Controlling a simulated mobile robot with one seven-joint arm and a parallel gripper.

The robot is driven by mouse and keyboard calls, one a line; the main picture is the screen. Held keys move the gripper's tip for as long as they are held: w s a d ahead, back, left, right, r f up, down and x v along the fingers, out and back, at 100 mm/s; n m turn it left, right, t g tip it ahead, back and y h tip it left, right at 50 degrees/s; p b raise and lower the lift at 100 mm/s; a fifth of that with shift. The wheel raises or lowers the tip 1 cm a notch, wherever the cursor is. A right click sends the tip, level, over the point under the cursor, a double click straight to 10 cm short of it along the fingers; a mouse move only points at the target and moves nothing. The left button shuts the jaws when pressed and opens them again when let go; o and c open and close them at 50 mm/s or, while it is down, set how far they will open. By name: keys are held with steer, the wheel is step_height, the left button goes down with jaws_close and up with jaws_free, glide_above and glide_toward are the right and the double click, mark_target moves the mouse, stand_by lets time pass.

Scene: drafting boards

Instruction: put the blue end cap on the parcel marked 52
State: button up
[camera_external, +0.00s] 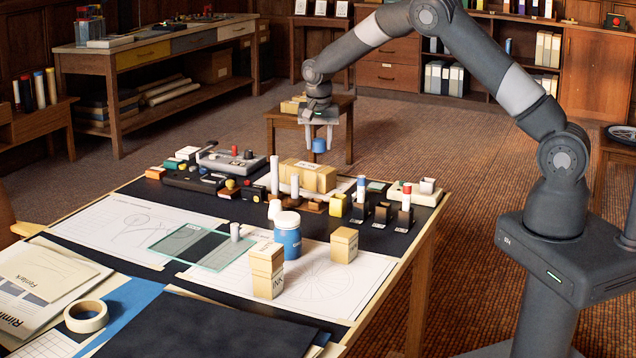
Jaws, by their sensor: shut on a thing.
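My gripper (319,137) is shut on the blue end cap (319,146), a small blue cylinder. It holds the cap in the air above the far side of the drafting table, behind and above a wide cardboard parcel (308,176). Two tan box-shaped parcels stand at the near part of the table: a taller one (266,272) and another one (344,246) to its right.
A blue jar (287,243) with a white lid stands between the near parcels. Several small blocks, cylinders and devices crowd the table's far half. A glass plate (178,243) and a tape roll (86,316) lie at left. A small wooden stool (342,103) stands behind the table.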

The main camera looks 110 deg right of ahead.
mark_target(317, 166)
steer(key=shift+w+f, duration=0.35)
steer(key=shift+f, duration=1.85)
steer(key=shift+f, duration=0.1)
steer(key=o, duration=1)
steer(key=shift+c, duration=0.2)
step_height(317, 166, up, 12)
steer(key=a, duration=0.1)
steer(key=shift+w+a, duration=0.35)
steer(key=shift+a, duration=0.05)
